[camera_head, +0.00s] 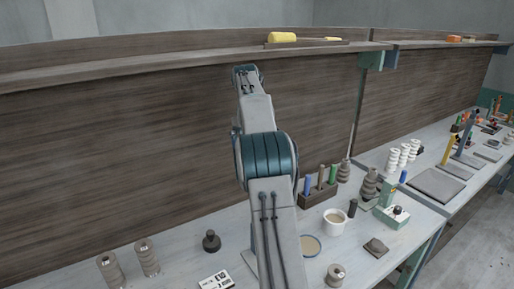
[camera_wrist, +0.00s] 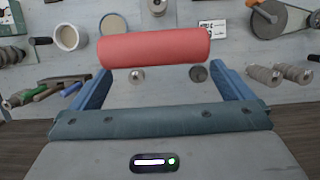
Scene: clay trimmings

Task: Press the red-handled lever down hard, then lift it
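A red cylindrical handle (camera_wrist: 154,47) lies crosswise in front of my gripper in the wrist view. The rest of its lever is not visible there. My gripper (camera_wrist: 160,68) has its two blue fingers spread wide, with the tips near the two ends of the handle. Nothing is clearly clamped between them. I cannot tell whether the fingertips touch the handle. In the head view my arm hides both the gripper and the red handle.
The bench (camera_head: 180,275) carries a white cup (camera_head: 335,222), a tan disc (camera_head: 310,245), a black knob (camera_head: 211,240), a spool (camera_head: 148,258) and a printed card (camera_head: 217,280). A wooden tool block (camera_head: 318,195) stands to the right. A long shelf (camera_head: 180,70) runs behind, above a wooden panel.

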